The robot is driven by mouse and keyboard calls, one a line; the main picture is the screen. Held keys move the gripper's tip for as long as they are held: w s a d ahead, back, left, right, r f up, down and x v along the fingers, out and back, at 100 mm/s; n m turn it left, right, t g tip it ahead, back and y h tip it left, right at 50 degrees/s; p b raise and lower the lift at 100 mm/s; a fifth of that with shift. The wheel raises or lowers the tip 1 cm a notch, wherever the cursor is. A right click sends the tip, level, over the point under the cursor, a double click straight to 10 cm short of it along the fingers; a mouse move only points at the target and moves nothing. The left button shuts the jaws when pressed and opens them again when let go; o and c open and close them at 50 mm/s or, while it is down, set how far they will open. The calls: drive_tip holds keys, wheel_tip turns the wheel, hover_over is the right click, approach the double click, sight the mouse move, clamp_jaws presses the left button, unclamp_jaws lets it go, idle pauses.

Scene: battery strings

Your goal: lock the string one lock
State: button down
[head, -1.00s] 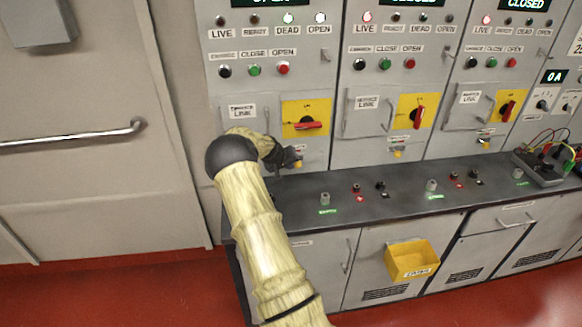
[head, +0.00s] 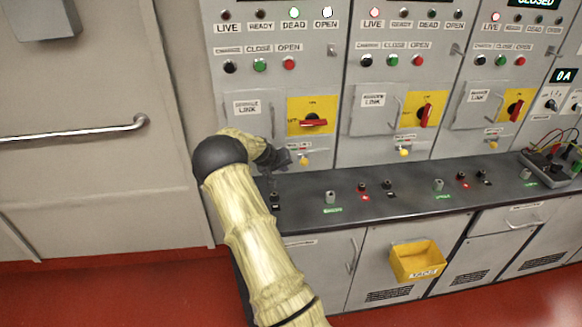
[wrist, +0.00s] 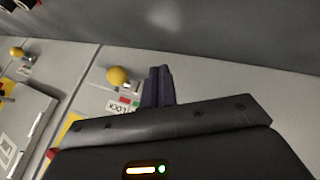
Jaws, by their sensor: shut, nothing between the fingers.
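The string one lock is a small yellow knob (head: 304,161) on the leftmost panel, just below the yellow plate (head: 299,104) with its red handle (head: 313,123), which lies level. My gripper (head: 284,158) is just left of the knob in the head view. In the wrist view the dark fingertips (wrist: 157,87) are together and empty. The yellow knob (wrist: 118,76) is close beside them, with a visible gap. A LOCK label (wrist: 120,105) with red and green marks is by the knob.
The neighbouring panels have their own yellow knobs (head: 403,152) and upright red handles (head: 425,115). Below is a dark counter ledge (head: 410,178) with small posts. A yellow bin (head: 417,262) hangs on the cabinet front. A door with a rail (head: 70,131) is on the left.

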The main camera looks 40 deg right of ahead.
drive_tip(key=b+v, duration=0.1)
drive_tip(key=v, duration=0.8)
drive_tip(key=shift+s+r+b, duration=0.2)
drive_tip(key=shift+r+b, duration=0.2)
drive_tip(key=s+a+r+n+y, duration=0.1)
drive_tip(key=s+a+n+y, duration=0.3)
drive_tip(key=s+a, duration=2.3)
drive_tip(key=s+y, duration=0.2)
drive_tip(key=y, duration=0.1)
drive_tip(key=shift+a+n+g+p, duration=0.3)
drive_tip(key=shift+a+p, duration=0.1)
drive_tip(key=shift+d, duration=0.1)
